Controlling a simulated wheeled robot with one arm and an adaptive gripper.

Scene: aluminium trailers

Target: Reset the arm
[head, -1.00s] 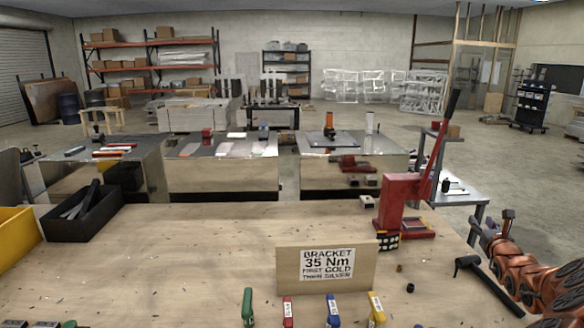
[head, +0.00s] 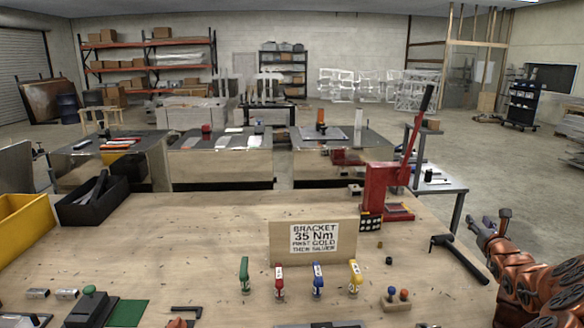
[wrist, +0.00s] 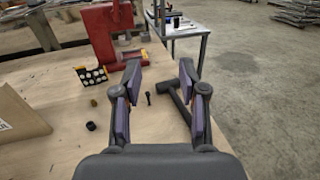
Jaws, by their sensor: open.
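My gripper (wrist: 157,105) shows in the wrist view with its two purple-padded fingers spread apart and nothing between them. It is over the right part of the wooden workbench (head: 180,240). A black hammer (wrist: 176,98) lies on the bench beyond the fingers, partly hidden by the right finger. In the head view my copper-coloured arm reaches in at the lower right, beside the bench edge. The hammer (head: 458,256) lies just left of it there.
A red arbor press (head: 388,188) stands at the bench's right rear. A bracket sign (head: 312,241), several coloured-handled tools (head: 318,280) and a black bin (head: 92,205) are on the bench. A yellow bin (head: 25,222) sits at the left. The bench middle is clear.

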